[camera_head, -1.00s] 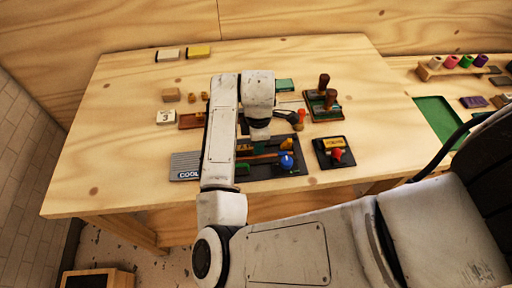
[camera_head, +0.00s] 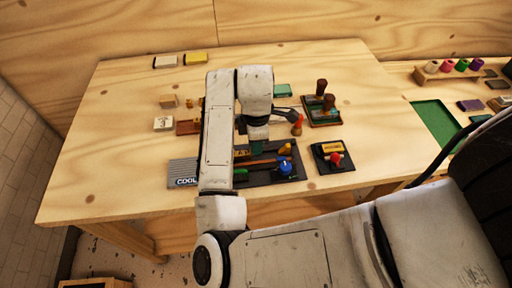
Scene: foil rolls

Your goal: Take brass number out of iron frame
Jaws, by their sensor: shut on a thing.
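The dark tray-like frame (camera_head: 290,172), which I take for the iron frame, lies near the front middle of the table. It holds small brass-coloured and green pieces, a long brown bar and a blue knob (camera_head: 285,168). I cannot make out the brass number; my arm hides the left part of the frame.
A small black plate with a yellow block and red knob (camera_head: 335,159) lies to the right. A stand with brown handles (camera_head: 322,112) is behind it. The table's left front is clear.

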